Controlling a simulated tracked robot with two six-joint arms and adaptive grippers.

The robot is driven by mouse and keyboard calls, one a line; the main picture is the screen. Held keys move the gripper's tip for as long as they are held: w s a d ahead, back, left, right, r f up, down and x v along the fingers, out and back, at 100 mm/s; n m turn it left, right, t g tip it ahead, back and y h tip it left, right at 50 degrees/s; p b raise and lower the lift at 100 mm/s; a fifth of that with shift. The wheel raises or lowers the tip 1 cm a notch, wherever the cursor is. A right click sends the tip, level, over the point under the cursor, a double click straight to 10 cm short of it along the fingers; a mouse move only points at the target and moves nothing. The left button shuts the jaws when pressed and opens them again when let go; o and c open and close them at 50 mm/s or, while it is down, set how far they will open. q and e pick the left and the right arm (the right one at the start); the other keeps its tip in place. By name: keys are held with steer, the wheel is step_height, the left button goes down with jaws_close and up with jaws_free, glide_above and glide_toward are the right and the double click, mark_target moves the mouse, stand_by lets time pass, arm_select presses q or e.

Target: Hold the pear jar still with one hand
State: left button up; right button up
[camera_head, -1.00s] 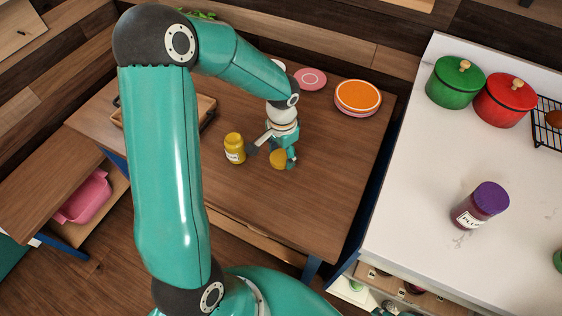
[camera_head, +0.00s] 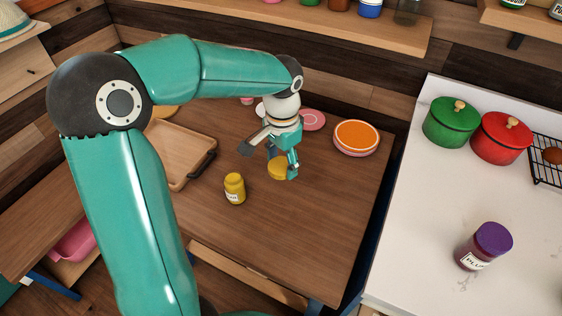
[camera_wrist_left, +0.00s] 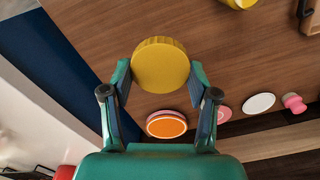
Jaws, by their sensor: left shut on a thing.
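My left gripper (camera_head: 280,165) is shut on a round yellow thing (camera_head: 277,169), a lid or the top of a jar, above or on the wooden table. In the left wrist view the fingers lie on either side of this yellow disc (camera_wrist_left: 160,65); whatever is below it is hidden. A yellow jar (camera_head: 234,189) with a pale label stands upright on the table, left of the gripper and apart from it. Its label is too small to read, so I cannot tell which is the pear jar. My right gripper is not in view.
A wooden tray (camera_head: 158,165) with a dark handle is at the left. An orange plate (camera_head: 356,137) and a pink plate (camera_head: 313,119) lie at the back. A plum jar (camera_head: 484,246), green pot (camera_head: 451,121) and red pot (camera_head: 502,138) stand on the white counter. The table front is bare.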

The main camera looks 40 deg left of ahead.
arm_select(q)
steer(key=shift+n, duration=0.5)
steer(key=w+d+f, duration=0.3)
steer(key=d+f, duration=0.1)
steer(key=w+d+f, duration=0.3)
steer(key=d+f, duration=0.2)
steer(key=w+d+f, duration=0.2)
steer(key=d+f, duration=0.2)
steer(key=shift+w+d+f, duration=0.35)
steer(key=shift+w+d, duration=0.05)
steer(key=shift+w+d+f, duration=0.1)
steer(key=shift+d+f, duration=0.15)
steer(key=shift+d, duration=0.05)
